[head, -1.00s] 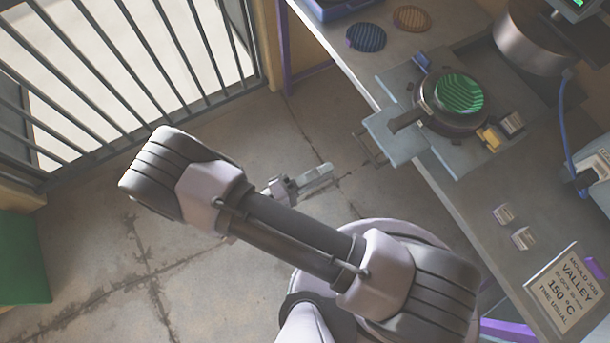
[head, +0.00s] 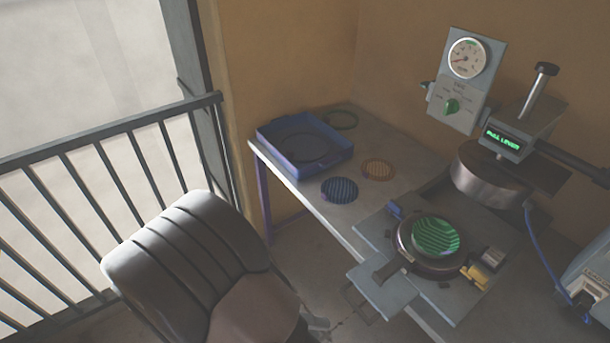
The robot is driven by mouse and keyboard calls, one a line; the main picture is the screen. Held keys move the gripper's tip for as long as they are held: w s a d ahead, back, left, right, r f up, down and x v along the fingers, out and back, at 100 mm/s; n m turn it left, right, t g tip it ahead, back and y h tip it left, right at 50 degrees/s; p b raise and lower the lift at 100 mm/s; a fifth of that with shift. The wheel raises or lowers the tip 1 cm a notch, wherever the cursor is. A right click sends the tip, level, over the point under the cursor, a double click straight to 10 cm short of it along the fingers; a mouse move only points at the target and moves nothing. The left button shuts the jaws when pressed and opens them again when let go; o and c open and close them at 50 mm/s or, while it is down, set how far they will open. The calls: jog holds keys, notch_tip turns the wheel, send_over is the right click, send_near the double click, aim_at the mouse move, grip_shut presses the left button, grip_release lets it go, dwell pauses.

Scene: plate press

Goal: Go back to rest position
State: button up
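The press mould (head: 425,268) holds a green ribbed disc (head: 436,237) and sits out in front of the press head (head: 490,172). The press display (head: 503,143) seems to read "PULL LEVER".
A blue tray (head: 340,165) stands at the bench's far left. A blue ribbed disc (head: 339,189) and an orange one (head: 378,169) lie near it. A railing (head: 80,150) runs along the left. A gauge panel (head: 468,75) hangs on the wall.

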jog(key=s+d+r+m+t+y+b, duration=0.1)
jog(key=d+r+y, duration=0.4)
jog(key=r, duration=0.5)
jog(key=s+d+r+m+t+y, duration=0.1)
jog(key=d+r+m+t+y, duration=0.2)
jog(key=r+y, duration=0.6)
jog(key=d+m, duration=0.2)
jog(key=m, duration=0.1)
jog(key=shift+r+t+y+b, duration=0.3)
jog(key=shift+r+y+b, duration=0.05)
jog(key=shift+y, duration=0.05)
jog(key=shift+a, duration=0.1)
dwell(0.3)
